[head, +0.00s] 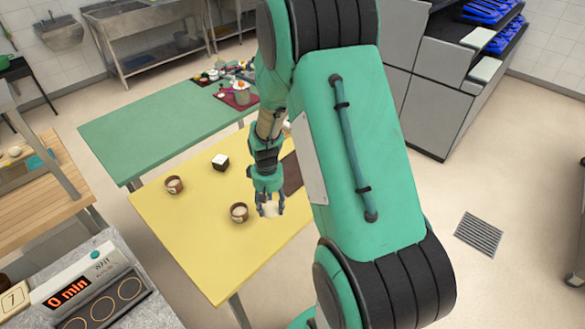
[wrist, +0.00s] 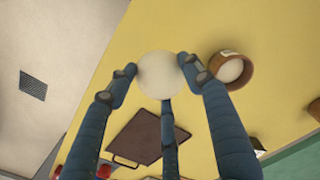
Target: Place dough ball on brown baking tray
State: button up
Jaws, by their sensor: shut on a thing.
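My gripper (head: 268,207) is shut on a pale, round dough ball (head: 270,209) above the yellow table. In the wrist view the dough ball (wrist: 160,75) sits between the fingertips of my gripper (wrist: 158,78). The brown baking tray (wrist: 148,137) lies flat on the table, below the ball in the wrist picture, partly covered by a finger. In the head view the tray (head: 292,174) shows just right of my gripper and is partly hidden by my arm. The ball is apart from the tray.
On the yellow table (head: 190,235) stand a brown cup (head: 239,212) close to my gripper, another brown cup (head: 174,184) and a small white-topped dark box (head: 220,161). A green table (head: 150,125) behind holds several items. A timer unit (head: 78,290) stands at lower left.

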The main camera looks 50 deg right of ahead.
jog(key=d, duration=0.5)
jog(key=d+m, duration=0.1)
jog(key=d, duration=0.4)
jog(key=d+f+m, duration=0.1)
jog(key=d, duration=0.4)
jog(key=shift+w+d, duration=0.2)
jog(key=shift+d, duration=0.15)
jog(key=shift+r, duration=0.1)
jog(key=b, duration=0.2)
send_over(293, 171)
jog(key=shift+w+f, duration=0.15)
jog(key=shift+f, duration=0.6)
jog(key=shift+f+b, duration=0.35)
jog(key=shift+f, duration=1.4)
jog(key=shift+f, duration=0.15)
